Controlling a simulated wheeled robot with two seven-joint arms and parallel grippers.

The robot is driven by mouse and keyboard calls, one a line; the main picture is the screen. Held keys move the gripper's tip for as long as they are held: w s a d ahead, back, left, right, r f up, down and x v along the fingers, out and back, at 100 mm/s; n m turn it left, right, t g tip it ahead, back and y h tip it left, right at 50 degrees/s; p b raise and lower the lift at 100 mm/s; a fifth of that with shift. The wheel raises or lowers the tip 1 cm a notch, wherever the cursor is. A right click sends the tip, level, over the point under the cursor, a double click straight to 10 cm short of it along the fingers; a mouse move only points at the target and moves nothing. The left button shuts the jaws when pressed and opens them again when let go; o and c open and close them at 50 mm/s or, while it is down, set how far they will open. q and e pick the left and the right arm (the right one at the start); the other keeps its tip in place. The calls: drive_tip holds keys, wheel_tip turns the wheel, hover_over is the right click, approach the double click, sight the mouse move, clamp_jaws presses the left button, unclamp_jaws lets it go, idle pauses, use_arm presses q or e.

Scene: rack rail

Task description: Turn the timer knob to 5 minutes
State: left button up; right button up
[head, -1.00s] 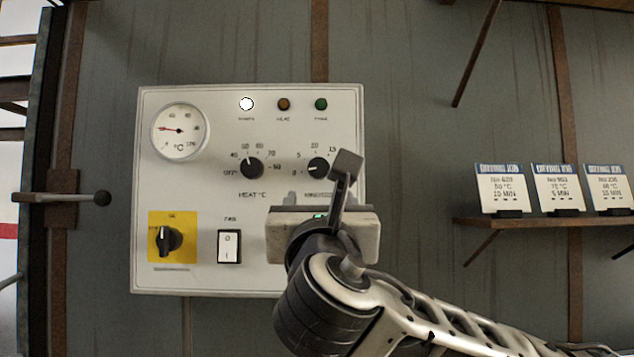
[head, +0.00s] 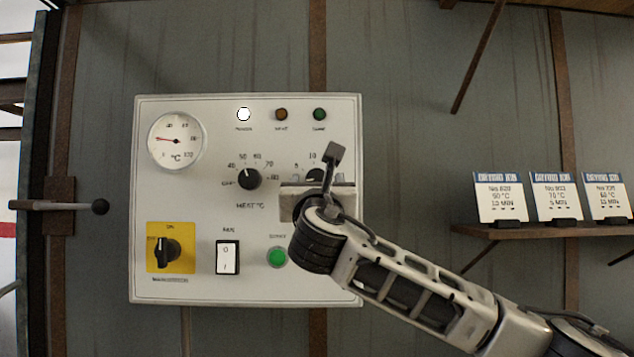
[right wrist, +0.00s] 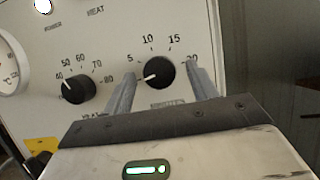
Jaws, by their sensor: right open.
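The timer knob (right wrist: 160,73) is black and round, on the white control panel (head: 205,285). In the right wrist view its white pointer line points left and slightly down, below the 5 mark. Labels 5, 10, 15 and 20 show around it. My right gripper (right wrist: 161,76) is open, with one finger on each side of the knob; I cannot tell whether either finger touches it. In the head view the right gripper (head: 317,190) covers most of the knob (head: 315,174). My left gripper is not in view.
The panel also has a heat knob (head: 249,179), a dial gauge (head: 177,141), a yellow-backed switch (head: 170,247), a rocker switch (head: 228,257) and a green button (head: 277,257). The white lamp (head: 243,114) is lit. Cards (head: 499,198) stand on a shelf (head: 540,230) at right.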

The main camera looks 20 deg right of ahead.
drive_tip(key=c, duration=1)
drive_tip(key=shift+m, duration=0.4)
drive_tip(key=m+g+h, duration=0.1)
drive_tip(key=m, duration=0.2)
drive_tip(key=m+g+h, duration=0.1)
drive_tip(key=m+h, duration=0.1)
drive_tip(key=m, duration=0.2)
drive_tip(key=m+g+h, duration=0.1)
drive_tip(key=m+h, duration=0.1)
drive_tip(key=m, duration=0.2)
drive_tip(key=shift+a+r+g, duration=0.1)
drive_tip(key=shift+a+g, duration=0.2)
drive_tip(key=shift+a, duration=0.05)
drive_tip(key=shift+m, duration=0.5)
